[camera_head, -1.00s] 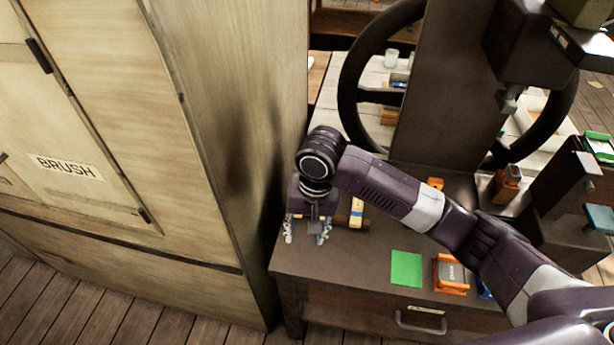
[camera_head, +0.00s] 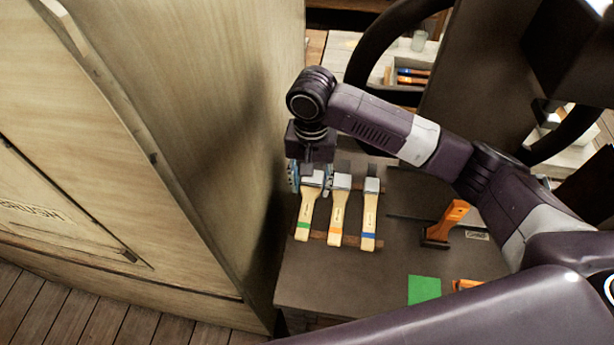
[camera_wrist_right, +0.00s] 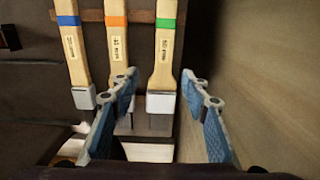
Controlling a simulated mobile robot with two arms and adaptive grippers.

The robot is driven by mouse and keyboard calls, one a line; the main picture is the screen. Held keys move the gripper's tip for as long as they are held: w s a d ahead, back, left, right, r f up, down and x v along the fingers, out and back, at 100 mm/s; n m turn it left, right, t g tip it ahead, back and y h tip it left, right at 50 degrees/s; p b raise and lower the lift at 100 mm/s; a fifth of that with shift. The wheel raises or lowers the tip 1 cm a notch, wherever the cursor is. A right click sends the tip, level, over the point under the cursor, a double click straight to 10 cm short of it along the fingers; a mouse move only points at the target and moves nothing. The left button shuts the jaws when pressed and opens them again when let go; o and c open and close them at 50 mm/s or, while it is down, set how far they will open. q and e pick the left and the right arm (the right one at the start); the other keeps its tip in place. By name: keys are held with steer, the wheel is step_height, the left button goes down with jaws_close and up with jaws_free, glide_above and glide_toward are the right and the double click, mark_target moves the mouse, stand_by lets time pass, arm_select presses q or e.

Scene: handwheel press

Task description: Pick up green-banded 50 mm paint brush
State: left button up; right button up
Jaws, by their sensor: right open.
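The green-banded brush (camera_head: 306,213) lies on the dark bench top at the left of a row of brushes, its wooden handle toward the front. It also shows in the right wrist view (camera_wrist_right: 163,60), with its metal ferrule between the fingers. My right gripper (camera_head: 309,182) is open, with one finger on each side of the ferrule end; I see gaps between fingers and brush. In the right wrist view the gripper (camera_wrist_right: 165,112) is empty. The orange-banded brush (camera_head: 338,215) and the blue-banded brush (camera_head: 370,215) lie to its right. My left gripper is not in view.
A wooden cabinet (camera_head: 215,130) stands close on the left. A large handwheel (camera_head: 368,50) and press column (camera_head: 470,80) stand behind my right arm. An orange tool (camera_head: 445,222) and a green square (camera_head: 424,289) lie on the bench at right.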

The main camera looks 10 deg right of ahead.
mark_target(308, 203)
steer(key=f, duration=0.4)
steer(key=shift+s+a+f+p, duration=0.15)
steer(key=shift+a+f+p, duration=0.15)
steer(key=shift+f+p, duration=0.1)
steer(key=shift+w+f, duration=0.2)
steer(key=shift+f, duration=1.05)
steer(key=shift+s, duration=0.1)
steer(key=c, duration=0.7)
jaws_close()
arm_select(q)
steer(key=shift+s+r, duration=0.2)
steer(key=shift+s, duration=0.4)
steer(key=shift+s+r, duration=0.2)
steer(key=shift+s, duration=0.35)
